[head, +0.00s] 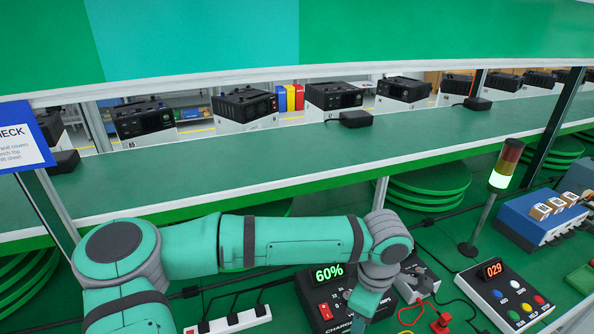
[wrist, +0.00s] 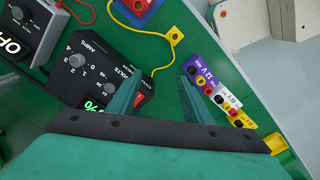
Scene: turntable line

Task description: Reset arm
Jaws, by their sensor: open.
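My arm reaches across the lower part of the head view, over the green bench (head: 275,305). Its far end bends down in front of a black charger (head: 318,292) whose display reads 60%. My gripper (wrist: 158,76) shows in the wrist view with its two fingers apart and nothing between them. The same charger (wrist: 100,62), with its dials and red switch, lies partly behind the left finger. My gripper's fingertips are out of sight in the head view.
A purple 12 V terminal block (wrist: 198,72) is near the right finger. Yellow and red leads lie on the bench. A green shelf (head: 250,165) crosses behind.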

